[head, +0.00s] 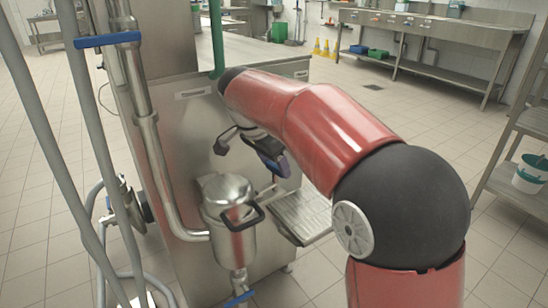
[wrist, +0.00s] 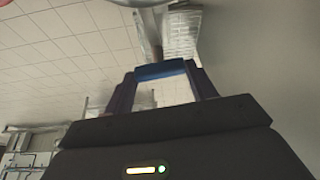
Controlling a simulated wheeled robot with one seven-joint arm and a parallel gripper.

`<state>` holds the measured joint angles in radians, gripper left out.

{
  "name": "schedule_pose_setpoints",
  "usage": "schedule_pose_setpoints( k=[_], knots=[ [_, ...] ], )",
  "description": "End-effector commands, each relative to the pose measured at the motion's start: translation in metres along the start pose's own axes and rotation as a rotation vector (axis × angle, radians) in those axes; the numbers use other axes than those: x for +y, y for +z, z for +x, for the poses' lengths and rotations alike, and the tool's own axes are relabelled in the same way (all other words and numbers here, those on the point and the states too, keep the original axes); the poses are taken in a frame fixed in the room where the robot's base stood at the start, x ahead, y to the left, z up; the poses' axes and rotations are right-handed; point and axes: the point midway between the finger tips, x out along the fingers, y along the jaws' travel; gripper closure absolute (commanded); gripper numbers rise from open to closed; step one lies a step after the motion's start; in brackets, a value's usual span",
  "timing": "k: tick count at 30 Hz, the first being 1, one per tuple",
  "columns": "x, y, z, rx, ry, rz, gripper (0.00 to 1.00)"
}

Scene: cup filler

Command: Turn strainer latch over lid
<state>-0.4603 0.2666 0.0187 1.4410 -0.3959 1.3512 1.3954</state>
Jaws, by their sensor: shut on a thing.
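The strainer is a steel canister (head: 228,235) on the front of the steel machine, with a domed lid (head: 225,188) on top. A black loop handle (head: 241,217) sits at its front. My gripper (head: 283,170) is beside the lid, to its upper right, at the machine's side. Its blue-tipped fingers also show in the wrist view (wrist: 161,70). They are shut on a thin part, which I take to be the strainer latch; the fingers hide most of it. A thin steel rod (head: 266,190) shows between the lid and the fingertips.
A steel drip tray (head: 303,212) juts out just right of the strainer. A thick steel pipe (head: 157,165) and grey hoses stand at left. A blue-handled valve (head: 240,298) is below the canister. Tiled floor is open behind, with a shelf (head: 525,190) at right.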

Motion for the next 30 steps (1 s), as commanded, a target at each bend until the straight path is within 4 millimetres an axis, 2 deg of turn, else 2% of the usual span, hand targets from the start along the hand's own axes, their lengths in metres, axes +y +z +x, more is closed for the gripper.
schedule_pose_setpoints(
  k=[10, 26, 27, 30],
  knots=[
    [-0.0016, -0.0003, -0.0017, 0.0, 0.045, 0.118, 0.66],
    [-0.0016, -0.0001, -0.001, -0.001, 0.052, 0.137, 0.66],
    [-0.0016, -0.0001, -0.0009, -0.001, 0.052, 0.137, 0.38],
    [-0.0014, 0.0, -0.0007, -0.001, 0.053, 0.136, 0.25]
  ],
)
